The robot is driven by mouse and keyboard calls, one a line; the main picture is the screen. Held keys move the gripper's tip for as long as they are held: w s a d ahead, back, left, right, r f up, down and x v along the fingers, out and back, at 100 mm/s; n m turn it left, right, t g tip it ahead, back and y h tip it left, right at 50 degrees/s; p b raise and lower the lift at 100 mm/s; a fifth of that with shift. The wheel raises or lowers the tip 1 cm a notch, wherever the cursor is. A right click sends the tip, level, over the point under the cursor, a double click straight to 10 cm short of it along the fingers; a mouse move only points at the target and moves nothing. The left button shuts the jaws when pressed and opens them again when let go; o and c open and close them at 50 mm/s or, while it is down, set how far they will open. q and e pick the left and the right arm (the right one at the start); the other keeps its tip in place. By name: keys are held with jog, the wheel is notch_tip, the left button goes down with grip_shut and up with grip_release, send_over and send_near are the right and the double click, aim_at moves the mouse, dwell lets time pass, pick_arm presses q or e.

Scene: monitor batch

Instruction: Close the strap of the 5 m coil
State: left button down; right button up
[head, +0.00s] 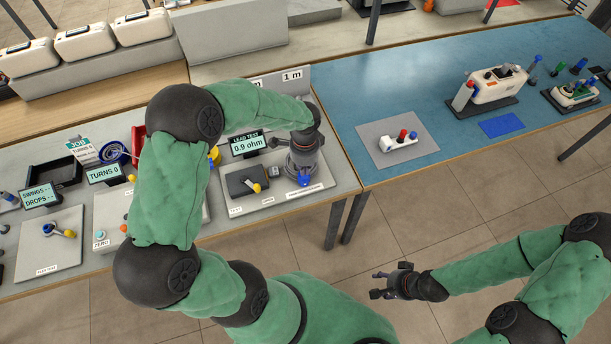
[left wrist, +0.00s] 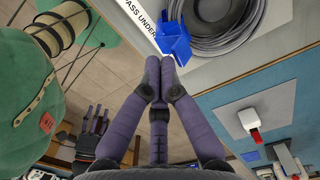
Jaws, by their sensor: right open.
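A grey coil of cable (left wrist: 215,22) lies on a light panel at the top of the left wrist view. A blue folded piece (left wrist: 177,38), seemingly its strap, stands at the coil's edge; it also shows in the head view (head: 304,181). No 5 m label is readable on the coil. My left gripper (left wrist: 160,62) has its fingertips together right at the blue piece; whether they touch it is unclear. In the head view my left gripper (head: 304,158) hides much of the coil. My right gripper (head: 380,285) is open and empty, over the floor.
A lead test display (head: 247,144) reads 0.9 ohm beside a dark block with a yellow-handled part (head: 252,186). A blue mat table (head: 350,95) on the right bears a white device (head: 398,142) on a grey pad. A 1 m upright panel (head: 293,76) stands behind the left gripper.

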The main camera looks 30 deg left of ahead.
pick_arm(q)
jog(key=shift+w, duration=0.1)
jog(key=shift+w+a, duration=0.35)
dwell(0.5)
jog(key=shift+w+a+f, duration=0.2)
jog(key=shift+w+a, duration=0.15)
jog(key=shift+w, duration=0.1)
jog(key=shift+w+a+f, duration=0.2)
jog(key=shift+w+a, duration=0.1)
dwell(0.3)
